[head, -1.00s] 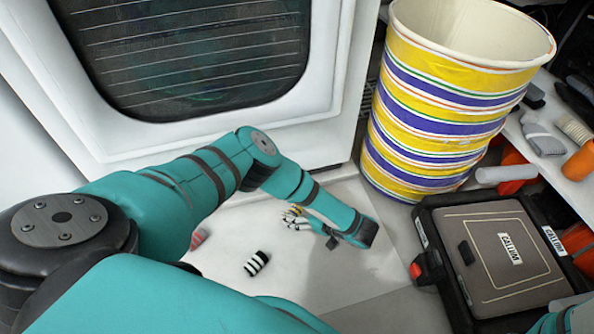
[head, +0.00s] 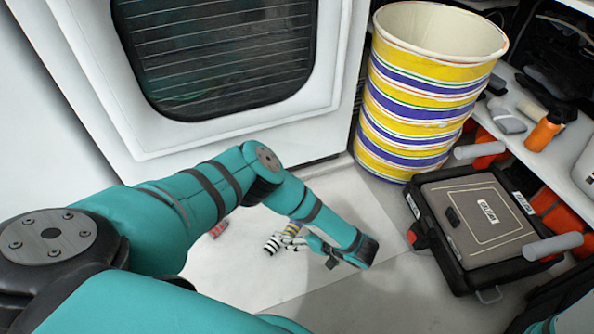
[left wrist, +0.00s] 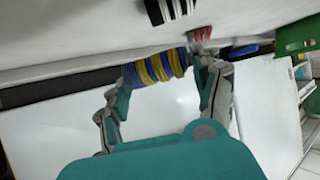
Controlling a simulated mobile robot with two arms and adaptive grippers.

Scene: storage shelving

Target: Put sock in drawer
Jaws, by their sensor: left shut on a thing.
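My left gripper (head: 296,236) is low over the white floor in the head view, partly hidden by my own arm. It is shut on a rolled sock with blue and yellow stripes (left wrist: 155,68), seen between its fingers in the left wrist view. A black-and-white striped sock (head: 272,244) lies just left of the gripper in the head view, and it shows at the top of the left wrist view (left wrist: 168,10). A red striped sock (head: 218,228) lies farther left. I cannot make out an open drawer. My right gripper is not in view.
A tall bin with yellow and purple stripes (head: 425,90) stands at right. A grey and black case (head: 480,222) lies in front of it. A cluttered white shelf (head: 510,110) is at far right. A white door with a dark window (head: 225,55) stands behind the arm.

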